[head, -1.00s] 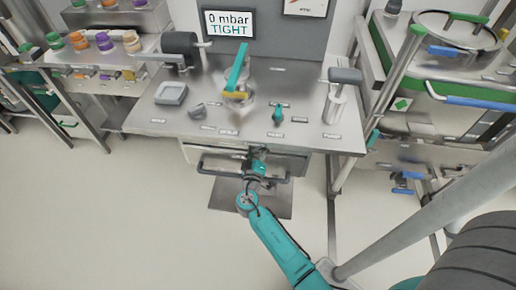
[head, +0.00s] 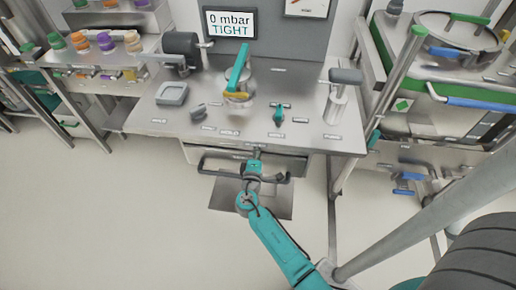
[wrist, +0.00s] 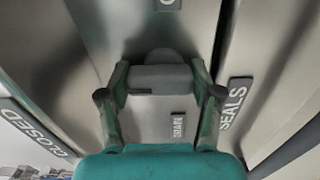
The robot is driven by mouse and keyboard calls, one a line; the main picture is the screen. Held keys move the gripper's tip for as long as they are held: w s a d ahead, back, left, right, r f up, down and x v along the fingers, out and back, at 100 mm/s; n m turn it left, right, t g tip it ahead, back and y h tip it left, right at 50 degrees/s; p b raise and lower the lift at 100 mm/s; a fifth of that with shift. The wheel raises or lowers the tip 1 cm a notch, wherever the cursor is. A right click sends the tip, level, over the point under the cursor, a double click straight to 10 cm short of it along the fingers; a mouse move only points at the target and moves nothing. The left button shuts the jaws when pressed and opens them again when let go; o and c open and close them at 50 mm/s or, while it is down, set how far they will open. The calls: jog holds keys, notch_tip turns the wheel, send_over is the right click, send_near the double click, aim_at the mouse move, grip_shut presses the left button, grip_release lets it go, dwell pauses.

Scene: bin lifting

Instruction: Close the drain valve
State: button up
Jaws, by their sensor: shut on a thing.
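The drain valve's grey handle (wrist: 160,78) sits between my fingers in the wrist view, beside a small label (wrist: 178,125) that seems to read DRAIN. My gripper (wrist: 160,95) has a green finger on each side of the handle and is shut on it. In the head view my gripper (head: 256,153) is at the front edge of the steel bench, above the drawer front. The valve itself is too small and covered to make out there. I cannot tell its exact angle.
The steel bench (head: 180,118) carries a teal lever (head: 237,68), a small teal knob (head: 278,114) and a grey post (head: 336,100). A screen (head: 229,23) reads 0 mbar TIGHT. CLOSED (wrist: 38,128) and SEALS (wrist: 233,105) labels flank the gripper. The floor is clear at left.

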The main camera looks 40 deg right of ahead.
jog(key=shift+n, duration=0.3)
jog(key=o, duration=1.2)
jog(key=shift+c, duration=0.2)
jog(key=v, duration=1.2)
